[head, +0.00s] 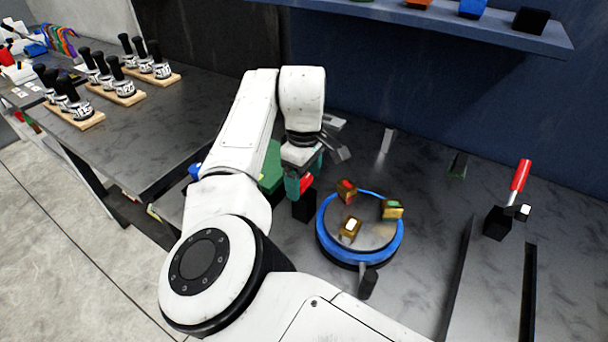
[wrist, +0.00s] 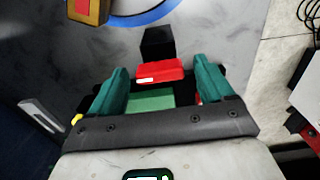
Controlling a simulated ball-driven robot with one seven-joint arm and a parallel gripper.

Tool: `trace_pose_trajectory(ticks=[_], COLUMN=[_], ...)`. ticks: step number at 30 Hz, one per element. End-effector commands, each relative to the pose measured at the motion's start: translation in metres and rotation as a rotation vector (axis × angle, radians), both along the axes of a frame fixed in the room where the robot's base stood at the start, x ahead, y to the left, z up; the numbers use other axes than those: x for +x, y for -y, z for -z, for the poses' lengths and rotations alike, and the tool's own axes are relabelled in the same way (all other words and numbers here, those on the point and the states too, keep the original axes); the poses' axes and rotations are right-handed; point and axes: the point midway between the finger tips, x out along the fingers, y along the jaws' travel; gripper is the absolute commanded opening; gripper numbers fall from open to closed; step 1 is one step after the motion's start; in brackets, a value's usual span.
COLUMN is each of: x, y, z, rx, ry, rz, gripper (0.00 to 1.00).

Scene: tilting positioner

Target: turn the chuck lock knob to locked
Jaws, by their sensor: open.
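The round chuck (head: 362,255) has a blue rim, a grey face and gold jaws. Just left of it is a red knob-like part (head: 306,184) beside a black block (head: 303,206); I take the red part for the lock knob. In the wrist view the red part (wrist: 160,72) bears a white mark and lies across the gap between my fingers, with the black block (wrist: 157,43) beyond. My gripper (head: 305,173), also in the wrist view (wrist: 162,80), has teal fingers spread either side of the red part. Whether they touch it, I cannot tell.
A black handle (head: 368,284) sticks out at the chuck's front. A red-handled lever (head: 520,176) stands at right, beside a slotted plate. A green body (head: 271,168) is partly hidden behind my arm. A blue shelf (head: 430,18) overhangs the back. Another bench stands at left.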

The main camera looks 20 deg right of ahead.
Motion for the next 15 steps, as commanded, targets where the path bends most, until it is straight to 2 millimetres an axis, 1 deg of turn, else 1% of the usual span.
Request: trace_pose_trajectory(ticks=[6, 8, 15], x=[0.0000, 0.0001, 0.0000], y=[0.0000, 0.0001, 0.0001], z=[0.0005, 0.0004, 0.0002], rx=[0.000, 0.000, 0.000], ry=[0.000, 0.000, 0.000], rz=[0.000, 0.000, 0.000], gripper=[0.81, 0.76, 0.53])
